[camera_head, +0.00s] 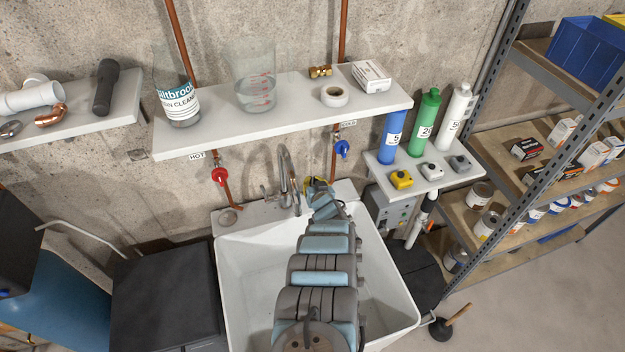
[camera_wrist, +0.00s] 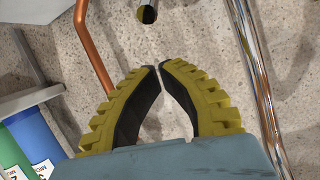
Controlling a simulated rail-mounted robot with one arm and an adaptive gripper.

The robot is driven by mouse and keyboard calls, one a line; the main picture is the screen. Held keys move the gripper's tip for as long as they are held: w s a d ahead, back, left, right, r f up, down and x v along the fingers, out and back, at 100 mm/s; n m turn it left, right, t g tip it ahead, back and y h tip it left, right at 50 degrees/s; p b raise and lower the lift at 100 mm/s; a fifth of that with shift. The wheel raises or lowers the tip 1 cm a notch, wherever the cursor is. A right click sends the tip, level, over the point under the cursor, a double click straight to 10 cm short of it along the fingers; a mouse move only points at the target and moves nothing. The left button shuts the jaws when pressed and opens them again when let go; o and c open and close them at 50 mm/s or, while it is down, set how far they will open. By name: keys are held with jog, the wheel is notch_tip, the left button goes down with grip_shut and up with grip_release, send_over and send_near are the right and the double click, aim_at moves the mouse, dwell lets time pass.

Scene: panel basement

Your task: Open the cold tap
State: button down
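The cold tap (camera_head: 342,149) is the blue-handled valve on the right copper pipe, under the shelf near a small label in the head view. My gripper (camera_head: 316,181) is below and slightly left of it, beside the chrome spout and apart from the blue handle. In the wrist view, my gripper's yellow-ribbed, dark-padded fingers (camera_wrist: 159,68) curve together with their tips almost touching and nothing between them. The blue handle is not visible in the wrist view. The red-handled valve (camera_head: 219,176) is on the left pipe, by the HOT label.
The chrome spout (camera_head: 289,180) stands close left of my gripper; a chrome pipe (camera_wrist: 258,85) runs beside the fingers. The white sink (camera_head: 240,265) lies below my arm. The wall shelf (camera_head: 290,108) overhangs the taps. A small shelf (camera_head: 440,178) with filter cylinders is right.

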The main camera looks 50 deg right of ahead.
jog(key=p+v, duration=0.1)
jog(key=v, duration=0.6)
jog(key=shift+s+a+p, duration=0.3)
dwell(0.4)
